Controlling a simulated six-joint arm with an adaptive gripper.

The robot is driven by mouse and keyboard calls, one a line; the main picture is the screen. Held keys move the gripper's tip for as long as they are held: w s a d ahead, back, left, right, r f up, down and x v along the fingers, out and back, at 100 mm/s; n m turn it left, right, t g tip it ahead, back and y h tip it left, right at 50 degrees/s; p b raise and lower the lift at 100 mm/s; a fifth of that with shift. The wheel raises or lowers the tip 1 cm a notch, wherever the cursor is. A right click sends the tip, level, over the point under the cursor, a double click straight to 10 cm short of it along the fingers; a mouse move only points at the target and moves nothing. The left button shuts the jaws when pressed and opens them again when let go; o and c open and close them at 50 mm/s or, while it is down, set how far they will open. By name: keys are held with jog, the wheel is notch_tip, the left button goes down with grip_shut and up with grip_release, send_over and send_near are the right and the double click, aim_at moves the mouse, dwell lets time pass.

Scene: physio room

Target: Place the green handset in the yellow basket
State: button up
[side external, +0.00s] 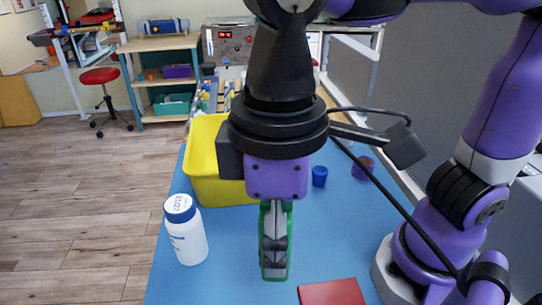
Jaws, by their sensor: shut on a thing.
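My gripper (274,246) points down over the blue table and is shut on the green handset (288,254). The handset shows as a narrow green shape around and behind my fingers, which hide most of it. The yellow basket (206,192) stands on the table behind and left of the gripper, partly covered by my wrist. The handset is in front of the basket and to the right of its middle in the picture. I cannot tell how high it is above the table.
A white bottle with a blue cap (186,232) stands left at the table edge. A red flat item (332,292) lies at the front. A blue cup (319,176) and a purple cup (363,167) stand behind right. The blue table (215,285) is bare at front left.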

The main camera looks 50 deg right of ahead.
jog(key=w+d+m, duration=0.4)
jog(key=w+m, duration=0.1)
jog(key=w, duration=0.3)
jog(key=w+d+m, duration=0.4)
jog(key=w+m, duration=0.1)
jog(key=w, duration=0.4)
jog(key=w+d+m, duration=0.6)
jog(key=w+d, duration=0.1)
jog(key=d, duration=0.6)
jog(key=f, duration=1.6)
jog(key=shift+w+a, duration=0.15)
jog(key=shift+a, duration=0.25)
jog(key=shift+f, duration=0.15)
jog(key=o, duration=1.2)
jog(key=shift+o, duration=0.2)
